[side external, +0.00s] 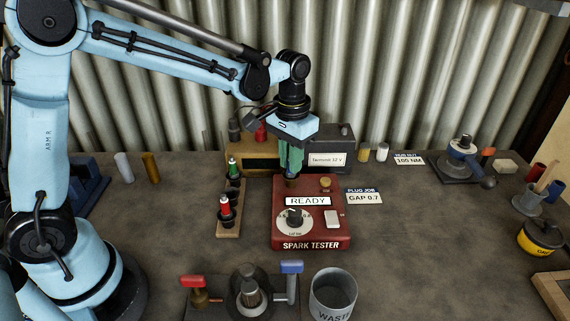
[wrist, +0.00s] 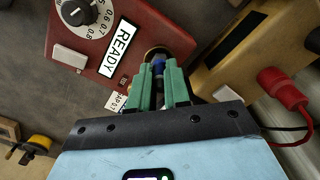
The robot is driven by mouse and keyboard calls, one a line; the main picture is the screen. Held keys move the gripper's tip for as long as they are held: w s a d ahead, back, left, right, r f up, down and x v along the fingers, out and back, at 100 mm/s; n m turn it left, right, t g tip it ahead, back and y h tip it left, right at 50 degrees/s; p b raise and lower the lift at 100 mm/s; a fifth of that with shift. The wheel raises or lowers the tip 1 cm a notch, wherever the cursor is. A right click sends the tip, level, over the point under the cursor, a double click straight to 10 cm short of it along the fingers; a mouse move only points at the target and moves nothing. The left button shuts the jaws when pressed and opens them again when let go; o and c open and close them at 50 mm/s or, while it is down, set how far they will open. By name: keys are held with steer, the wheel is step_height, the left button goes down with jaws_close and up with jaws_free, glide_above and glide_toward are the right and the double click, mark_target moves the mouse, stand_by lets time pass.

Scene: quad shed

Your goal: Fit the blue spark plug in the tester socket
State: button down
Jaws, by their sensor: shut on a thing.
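My gripper (side external: 291,165) has green fingers and points down over the back left of the red spark tester (side external: 313,241). In the wrist view my gripper (wrist: 159,88) is shut on the blue spark plug (wrist: 158,66), of which only a small blue part shows between the fingers. The tester socket (wrist: 157,53) is a dark, brass-rimmed round opening right at the fingertips. The plug is in line with the socket or partly in it; I cannot tell how deep. The tester's display reads READY.
A wooden rack (side external: 229,221) with a green and a red plug stands left of the tester. A tan battery box (side external: 262,154) is close behind. A waste can (side external: 333,296) and a vise-like fixture (side external: 248,290) stand in front.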

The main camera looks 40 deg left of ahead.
steer(key=c, duration=0.6)
jaws_free()
steer(key=shift+r, duration=0.15)
steer(key=shift+r, duration=3.35)
steer(key=s+a+t, duration=0.2)
steer(key=s+t, duration=0.1)
steer(key=s, duration=0.3)
steer(key=s+a+f+t, duration=0.1)
steer(key=s+a+t, duration=0.2)
steer(key=s, duration=0.3)
steer(key=shift+s+f+t, duration=0.2)
steer(key=shift+s+t, duration=0.2)
steer(key=shift+t, duration=0.2)
